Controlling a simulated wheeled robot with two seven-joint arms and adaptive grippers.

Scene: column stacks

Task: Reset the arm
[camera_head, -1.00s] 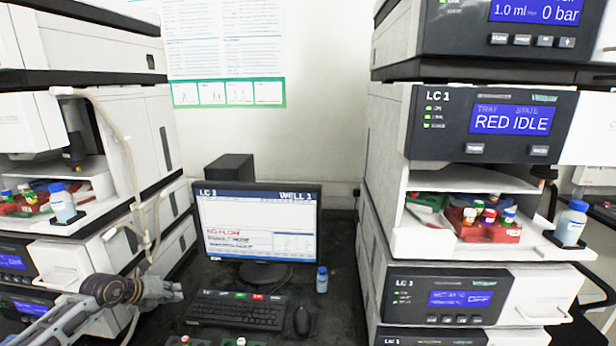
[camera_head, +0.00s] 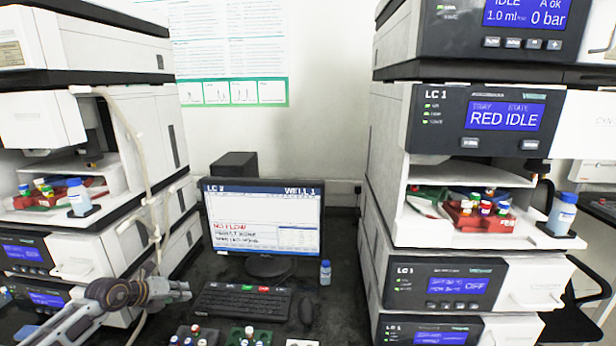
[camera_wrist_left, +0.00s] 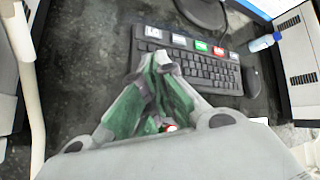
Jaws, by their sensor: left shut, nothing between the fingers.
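My left gripper (camera_head: 186,291) shows at the lower left of the head view, on an arm that comes in from the left. It is shut and empty, held left of the keyboard (camera_head: 240,302) and in front of the left stack. In the left wrist view its fingertips (camera_wrist_left: 157,60) are together, and the keyboard (camera_wrist_left: 212,76) lies beyond them and to the right. A red-capped item is partly hidden behind the fingers there. My right gripper is not in view.
A monitor (camera_head: 262,218) stands at the back, with a mouse (camera_head: 306,311) and small blue-capped bottle (camera_head: 325,273) on the dark bench. Vial racks (camera_head: 250,335) sit at the front edge. The right stack's extended tray carries a red rack (camera_head: 478,219) and a bottle (camera_head: 562,214).

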